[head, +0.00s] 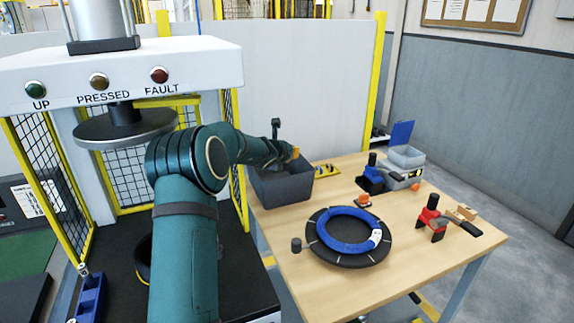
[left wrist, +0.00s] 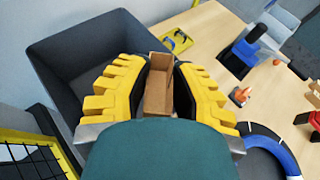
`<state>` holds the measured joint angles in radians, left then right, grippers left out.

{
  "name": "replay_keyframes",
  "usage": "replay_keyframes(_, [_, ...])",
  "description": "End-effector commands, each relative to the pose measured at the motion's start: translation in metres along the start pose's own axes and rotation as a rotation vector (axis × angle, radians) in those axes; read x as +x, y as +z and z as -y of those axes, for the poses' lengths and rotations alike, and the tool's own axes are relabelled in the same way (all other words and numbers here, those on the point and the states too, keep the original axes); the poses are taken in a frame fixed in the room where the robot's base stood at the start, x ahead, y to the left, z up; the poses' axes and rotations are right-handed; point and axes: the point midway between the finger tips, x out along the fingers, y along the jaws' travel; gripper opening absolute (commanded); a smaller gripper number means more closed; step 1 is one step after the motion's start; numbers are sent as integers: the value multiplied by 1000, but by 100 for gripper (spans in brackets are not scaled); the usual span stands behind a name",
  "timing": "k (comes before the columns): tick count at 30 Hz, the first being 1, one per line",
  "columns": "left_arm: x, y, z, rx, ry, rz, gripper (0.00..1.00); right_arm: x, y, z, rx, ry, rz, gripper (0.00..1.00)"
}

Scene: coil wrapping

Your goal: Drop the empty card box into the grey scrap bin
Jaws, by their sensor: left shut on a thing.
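The grey scrap bin (head: 283,190) stands at the table's left end. In the left wrist view its open inside (left wrist: 62,62) lies to the left of my jaws and looks empty where I can see it. My left gripper (head: 291,154) is over the bin's far part in the head view. In the left wrist view its yellow fingers (left wrist: 158,92) are shut on the empty card box (left wrist: 157,72), a small brown box with an open top. The fingers hide part of the bin's right wall. The card box is mostly hidden in the head view. My right gripper is out of view.
A blue coil (head: 345,231) lies on a black ring on the wooden table (head: 305,285). A yellow item (head: 326,170) lies beside the scrap bin.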

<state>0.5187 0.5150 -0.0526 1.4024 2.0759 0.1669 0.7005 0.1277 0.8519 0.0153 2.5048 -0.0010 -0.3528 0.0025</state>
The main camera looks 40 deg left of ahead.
Motion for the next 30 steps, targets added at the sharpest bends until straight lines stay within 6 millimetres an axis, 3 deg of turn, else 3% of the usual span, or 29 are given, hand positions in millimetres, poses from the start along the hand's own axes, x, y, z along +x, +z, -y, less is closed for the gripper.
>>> replay_keyframes(10, [18,-43,0,1,1,-1,7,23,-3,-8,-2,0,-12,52])
replay_keyframes(24, [20,-48,-4,1,1,1,7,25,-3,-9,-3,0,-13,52])
replay_keyframes(25, [19,-48,-4,1,1,1,36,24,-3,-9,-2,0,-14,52])
replay_keyframes(26, [19,-47,-4,0,1,1,46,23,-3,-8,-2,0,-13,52])
replay_keyframes(27, [19,-47,-4,0,1,1,51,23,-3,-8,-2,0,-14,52])
replay_keyframes(30, [19,-47,-4,0,1,1,51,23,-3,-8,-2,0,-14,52])
